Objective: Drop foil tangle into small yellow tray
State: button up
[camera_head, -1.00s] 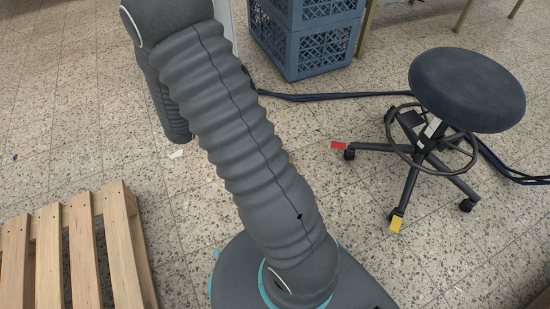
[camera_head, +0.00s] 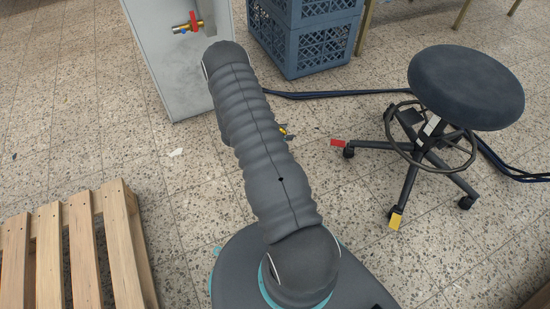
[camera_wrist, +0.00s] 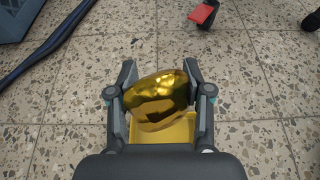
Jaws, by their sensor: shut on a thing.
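The foil tangle (camera_wrist: 158,98) is a shiny gold, crumpled lump in the middle of the wrist view. My gripper (camera_wrist: 160,92) is shut on it, with one finger against each side. The small yellow tray (camera_wrist: 162,134) shows in the wrist view just below and behind the foil, between the gripper's fingers. The foil and my gripper hide part of the tray. I cannot tell how far the foil is above it. In the head view my arm covers most of that spot, and only a small bit of yellow shows beside it.
A dark round stool (camera_head: 466,88) on castors stands at the right. Blue crates (camera_head: 312,40) and a grey cabinet (camera_head: 178,62) with a red valve stand at the back. A wooden pallet (camera_head: 72,250) lies at the left. Dark hoses (camera_head: 335,95) cross the speckled floor.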

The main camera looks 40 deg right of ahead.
jog(key=shift+f+b, duration=1.6)
jog(key=shift+f, duration=1.4)
jog(key=o, duration=0.8)
jog(key=v, duration=1.2)
jog(key=shift+r, duration=0.1)
